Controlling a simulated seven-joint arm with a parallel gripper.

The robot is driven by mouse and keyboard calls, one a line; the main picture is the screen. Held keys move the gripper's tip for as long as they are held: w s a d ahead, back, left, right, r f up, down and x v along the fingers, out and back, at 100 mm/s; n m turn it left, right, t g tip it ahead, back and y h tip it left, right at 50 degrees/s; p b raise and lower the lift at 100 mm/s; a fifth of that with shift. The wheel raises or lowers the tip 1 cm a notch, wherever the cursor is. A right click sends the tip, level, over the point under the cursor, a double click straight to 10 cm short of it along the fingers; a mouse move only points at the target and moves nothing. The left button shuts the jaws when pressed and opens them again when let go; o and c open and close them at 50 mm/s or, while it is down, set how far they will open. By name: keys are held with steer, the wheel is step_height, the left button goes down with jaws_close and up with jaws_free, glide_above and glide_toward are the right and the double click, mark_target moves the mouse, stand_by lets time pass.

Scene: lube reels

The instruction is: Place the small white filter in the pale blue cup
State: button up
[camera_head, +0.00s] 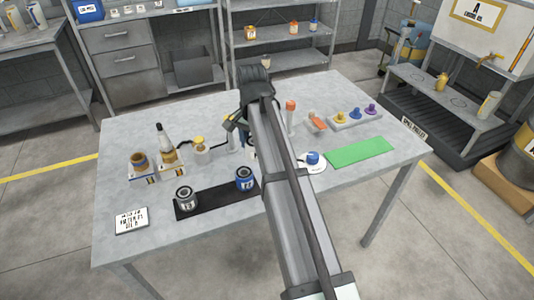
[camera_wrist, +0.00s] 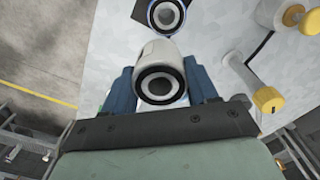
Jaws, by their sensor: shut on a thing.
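The small white filter (camera_wrist: 155,52) is a short white cylinder with a black ring on its end, seen in the wrist view. My gripper (camera_wrist: 159,82) has blue fingers shut on it, one on each side. In the head view my arm and gripper are over the middle of the table, and they largely hide what is held. I cannot make out a pale blue cup for certain; it may be hidden behind my arm. A darker blue can (camera_head: 244,180) stands on a black mat (camera_head: 216,200), left of my arm.
A grey can (camera_head: 186,197) shares the mat. Bottles and yellow-capped parts (camera_head: 199,142) stand at the left. A blue-topped item (camera_head: 313,158), a green mat (camera_head: 360,152) and a rack with coloured knobs (camera_head: 356,117) are at the right. A sign (camera_head: 132,220) lies front left.

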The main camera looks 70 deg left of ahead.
steer(key=w+a+r+n, duration=0.1)
steer(key=w+a, duration=0.7)
steer(key=w, duration=0.1)
steer(key=shift+s+a+f, duration=0.1)
steer(key=shift+s+f, duration=0.05)
steer(key=shift+f, duration=2.25)
steer(key=shift+s+a+f, duration=0.1)
steer(key=shift+s+f, duration=0.05)
steer(key=shift+f, duration=2.2)
steer(key=shift+f, duration=0.15)
steer(key=o, duration=1.2)
steer(key=shift+c, duration=0.2)
step_height(320, 180, up, 12)
